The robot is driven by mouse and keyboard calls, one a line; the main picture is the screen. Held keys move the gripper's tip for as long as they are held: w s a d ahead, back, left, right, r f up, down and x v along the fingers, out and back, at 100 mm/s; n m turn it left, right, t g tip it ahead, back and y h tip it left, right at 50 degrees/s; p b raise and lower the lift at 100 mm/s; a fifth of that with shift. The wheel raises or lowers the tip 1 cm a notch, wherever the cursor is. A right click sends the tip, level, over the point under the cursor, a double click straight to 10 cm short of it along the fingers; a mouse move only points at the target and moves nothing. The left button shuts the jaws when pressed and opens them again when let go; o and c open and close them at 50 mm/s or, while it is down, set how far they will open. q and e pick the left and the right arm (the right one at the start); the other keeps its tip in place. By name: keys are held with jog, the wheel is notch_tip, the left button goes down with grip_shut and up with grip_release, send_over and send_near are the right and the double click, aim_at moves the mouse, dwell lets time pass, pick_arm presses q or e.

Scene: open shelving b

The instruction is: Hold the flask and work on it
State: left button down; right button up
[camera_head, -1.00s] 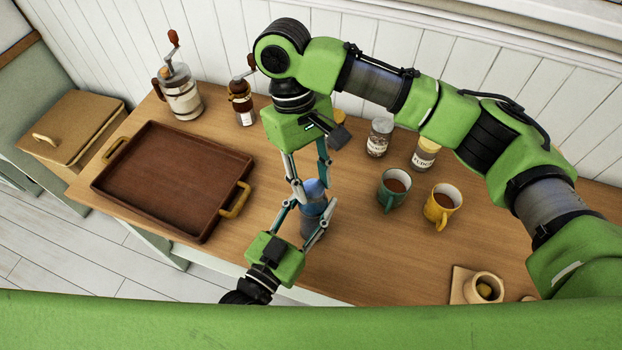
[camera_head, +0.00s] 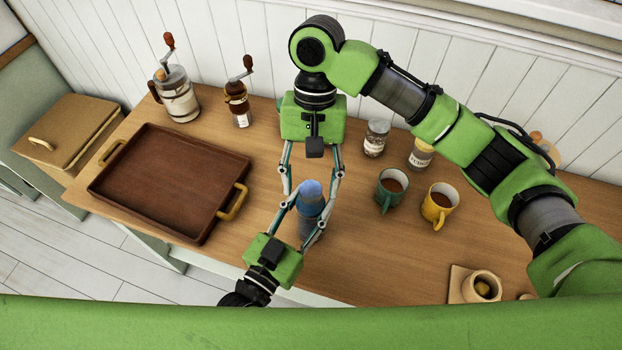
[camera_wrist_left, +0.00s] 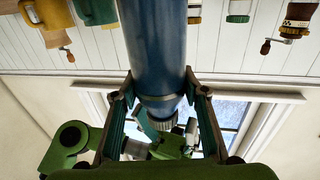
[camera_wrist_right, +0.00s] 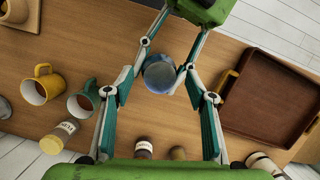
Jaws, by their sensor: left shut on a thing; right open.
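The blue flask (camera_head: 311,205) stands upright near the front of the wooden counter. My left gripper (camera_head: 305,232) comes from the front and is shut around its body. In the left wrist view the flask (camera_wrist_left: 154,50) fills the space between the fingers. My right gripper (camera_head: 311,185) reaches down from above, open, with its fingers on either side of the flask's lighter blue top. In the right wrist view the round flask top (camera_wrist_right: 160,74) lies between the open fingers, apart from the right gripper's pads. The flask's base is partly hidden by my left gripper.
A brown tray (camera_head: 165,182) lies to the left, with two grinders (camera_head: 178,95) (camera_head: 238,104) behind it. A green mug (camera_head: 391,190), a yellow mug (camera_head: 438,204) and two jars (camera_head: 376,137) (camera_head: 420,155) stand to the right. A small pot (camera_head: 482,289) is at front right.

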jog(key=v, duration=1.2)
pick_arm(q)
jog(key=c, duration=1.2)
grip_release()
jog(key=shift+o, duration=0.2)
jog(key=v, duration=1.2)
jog(key=shift+s, duration=0.1)
pick_arm(e)
jog(key=shift+f, duration=0.1)
